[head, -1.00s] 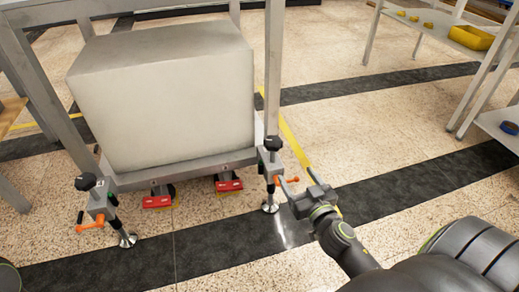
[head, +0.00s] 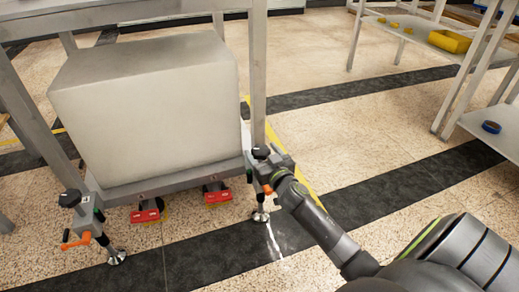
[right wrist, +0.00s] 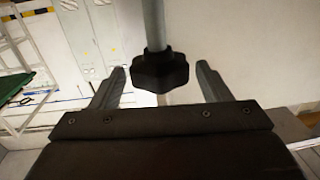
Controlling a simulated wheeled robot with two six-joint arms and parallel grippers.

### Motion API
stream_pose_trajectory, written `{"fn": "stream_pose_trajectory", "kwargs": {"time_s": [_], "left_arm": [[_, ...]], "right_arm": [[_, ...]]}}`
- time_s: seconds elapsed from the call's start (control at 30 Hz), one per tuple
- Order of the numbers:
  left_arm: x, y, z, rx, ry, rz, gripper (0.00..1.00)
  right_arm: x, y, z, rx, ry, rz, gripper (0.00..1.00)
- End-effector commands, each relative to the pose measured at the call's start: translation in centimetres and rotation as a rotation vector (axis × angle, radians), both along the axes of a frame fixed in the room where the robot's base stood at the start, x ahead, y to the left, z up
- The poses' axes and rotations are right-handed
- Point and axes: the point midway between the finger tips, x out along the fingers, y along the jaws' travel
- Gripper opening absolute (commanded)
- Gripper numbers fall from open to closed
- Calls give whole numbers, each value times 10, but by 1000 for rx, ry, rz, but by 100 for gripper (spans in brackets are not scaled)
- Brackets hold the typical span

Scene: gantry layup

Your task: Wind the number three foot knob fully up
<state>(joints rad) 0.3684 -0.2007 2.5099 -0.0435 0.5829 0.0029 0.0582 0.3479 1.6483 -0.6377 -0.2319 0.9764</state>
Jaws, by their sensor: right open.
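A black lobed foot knob (head: 261,152) tops the right-hand levelling foot of the frame, above a shiny round pad (head: 260,216). I cannot read a number on it. My right gripper (head: 276,162) is at this knob, on its right side. In the right wrist view, the black knob (right wrist: 160,72) on a grey rod lies between the two spread fingers of the open gripper (right wrist: 160,90), with a gap on each side. A second black foot knob (head: 70,198) tops the left-hand foot. My left gripper is not in view.
A large pale block (head: 145,110) sits on the frame behind the feet. Orange handles (head: 76,240) stick out by the feet. Two red pieces (head: 145,216) are under the frame. A shelf with a yellow tray (head: 449,41) stands at right. The floor between is clear.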

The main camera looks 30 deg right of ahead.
Motion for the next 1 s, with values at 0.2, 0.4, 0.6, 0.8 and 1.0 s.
{"fn": "stream_pose_trajectory", "kwargs": {"time_s": [0.2,0.4,0.6,0.8,1.0], "left_arm": [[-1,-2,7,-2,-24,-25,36],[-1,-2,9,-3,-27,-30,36],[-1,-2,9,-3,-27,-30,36],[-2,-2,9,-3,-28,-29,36],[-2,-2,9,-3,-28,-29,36]], "right_arm": [[21,-3,-1,-1,0,0,71],[26,-4,0,0,0,0,71],[25,-4,0,-1,0,0,65],[25,-4,0,-1,0,0,39],[25,-4,0,-1,0,1,26]]}}
